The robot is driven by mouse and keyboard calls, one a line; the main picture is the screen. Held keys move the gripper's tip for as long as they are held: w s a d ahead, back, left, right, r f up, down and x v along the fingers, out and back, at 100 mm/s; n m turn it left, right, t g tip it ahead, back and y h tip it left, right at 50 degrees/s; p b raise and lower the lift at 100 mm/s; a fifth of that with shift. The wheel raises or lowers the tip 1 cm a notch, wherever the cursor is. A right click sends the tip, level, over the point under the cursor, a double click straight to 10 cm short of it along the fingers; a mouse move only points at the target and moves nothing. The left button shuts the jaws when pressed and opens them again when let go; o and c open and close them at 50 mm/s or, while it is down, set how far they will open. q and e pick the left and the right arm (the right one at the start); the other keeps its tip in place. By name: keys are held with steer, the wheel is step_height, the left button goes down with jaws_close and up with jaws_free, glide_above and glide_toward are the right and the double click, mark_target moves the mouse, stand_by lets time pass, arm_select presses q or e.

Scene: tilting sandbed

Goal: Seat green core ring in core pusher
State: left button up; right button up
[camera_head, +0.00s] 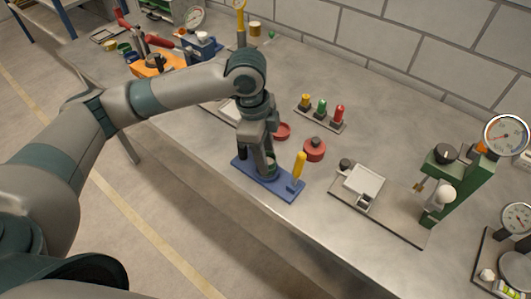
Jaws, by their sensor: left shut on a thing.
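My left gripper (264,168) points down over the middle of a blue base plate (284,192), between its posts. It is shut on a small greenish thing, seemingly the green core ring, mostly hidden by the fingers. A yellow post (299,165) stands upright at the plate's right end. A dark post (242,152) stands near its left end. I take this blue stand to be the core pusher. I cannot tell whether the held thing touches the stand. My right gripper is not in view.
A red round pot (314,149) and a smaller red dish (281,131) lie just behind the stand. A rack (320,119) holds yellow, green and red pieces. A green gauge press (460,190) and a plate with a white tray (363,183) stand at right.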

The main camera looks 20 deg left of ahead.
arm_select(q)
steer(key=shift+f, duration=0.9)
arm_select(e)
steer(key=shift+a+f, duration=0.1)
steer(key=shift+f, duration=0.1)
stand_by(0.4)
arm_select(q)
steer(key=o, duration=1.1)
steer(key=shift+o, duration=0.2)
step_height(320, 180, up, 17)
steer(key=a+b, duration=0.2)
steer(key=shift+a+r+b, duration=0.15)
steer(key=shift+a+b, duration=0.2)
steer(key=shift+b, duration=0.05)
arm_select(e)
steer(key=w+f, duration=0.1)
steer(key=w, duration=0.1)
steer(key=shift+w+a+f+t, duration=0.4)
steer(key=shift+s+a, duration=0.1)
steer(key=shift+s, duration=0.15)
